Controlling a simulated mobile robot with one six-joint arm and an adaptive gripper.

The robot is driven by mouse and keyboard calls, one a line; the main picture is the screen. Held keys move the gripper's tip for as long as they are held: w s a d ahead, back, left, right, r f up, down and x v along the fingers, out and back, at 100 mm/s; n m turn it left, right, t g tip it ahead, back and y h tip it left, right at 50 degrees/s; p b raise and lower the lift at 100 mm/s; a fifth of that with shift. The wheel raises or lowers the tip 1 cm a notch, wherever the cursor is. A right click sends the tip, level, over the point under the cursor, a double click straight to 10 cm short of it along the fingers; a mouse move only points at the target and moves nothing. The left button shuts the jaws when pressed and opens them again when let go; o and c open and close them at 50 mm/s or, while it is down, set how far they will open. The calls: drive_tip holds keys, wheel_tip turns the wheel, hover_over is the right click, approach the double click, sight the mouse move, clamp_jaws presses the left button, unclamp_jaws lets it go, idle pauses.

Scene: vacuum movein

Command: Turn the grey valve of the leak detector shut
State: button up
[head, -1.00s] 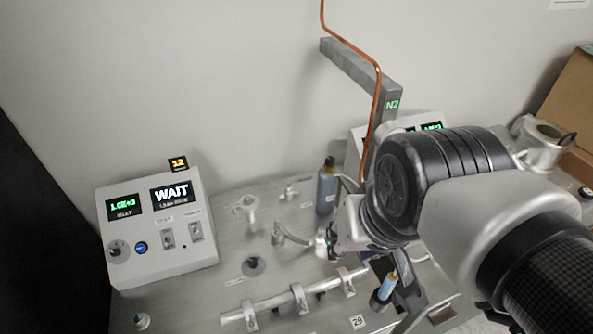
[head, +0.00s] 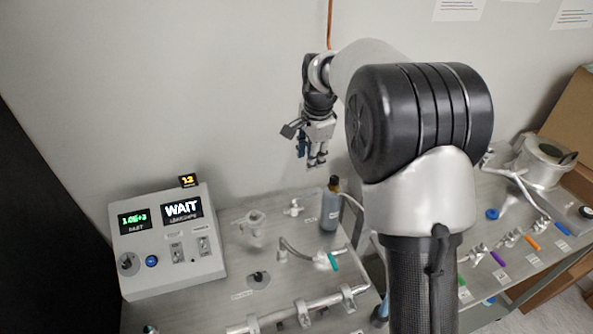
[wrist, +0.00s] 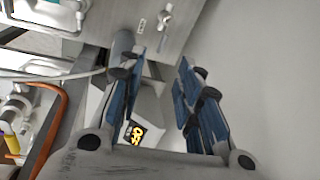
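The control box (head: 172,245) with the lit WAIT display stands at the left of the bench in the head view. A small grey fitting (head: 293,207) with a stubby handle is on the bench right of it; a similar one (wrist: 166,17) shows at the top of the wrist view. I cannot tell for sure which part is the grey valve. My gripper (head: 317,162) hangs in the air above the back of the bench, clear of these parts. In the wrist view its blue-padded fingers (wrist: 158,75) are apart with nothing held between them.
A dark bottle (head: 329,205) stands right of the fittings. A curved hose ends at a teal-handled valve (head: 332,261). A clamped pipe (head: 300,312) crosses the front. Coloured-handled valves and a metal vessel (head: 543,160) are at the right. The wall is close behind the gripper.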

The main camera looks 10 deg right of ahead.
wheel_tip(320, 180, down, 3)
drive_tip(key=w+m, duration=0.1)
drive_tip(key=w, duration=0.2)
drive_tip(key=b, duration=0.3)
approach(303, 195)
drive_tip(key=shift+m, duration=0.3)
drive_tip(key=x, duration=0.8)
drive_tip(key=shift+w, duration=0.1)
clamp_jaws()
